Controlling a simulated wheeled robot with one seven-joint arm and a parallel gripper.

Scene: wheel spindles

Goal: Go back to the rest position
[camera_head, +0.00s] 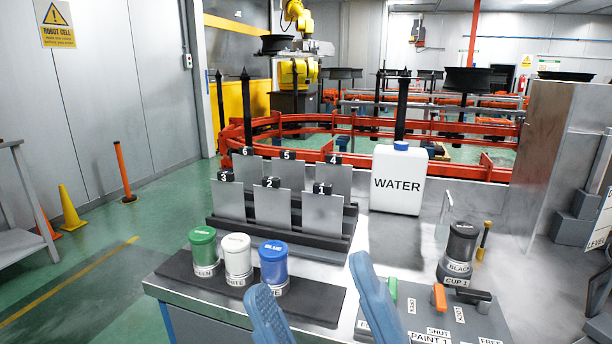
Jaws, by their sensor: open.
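My gripper (318,299) is at the bottom middle of the head view. Its two blue fingers stand well apart and nothing shows between them. It is in front of the metal workbench (330,290), to the right of the blue cup (273,262) and to the left of the orange-handled valve on the paint panel. The rest of my arm is out of the frame.
Green (203,246) and white (237,255) cups stand left of the blue one. Numbered grey plates (322,215) stand in a rack behind. A white WATER container (397,180) is beyond. A black cup (460,245) stands right, near the paint panel (440,325). Floor at left is mostly free.

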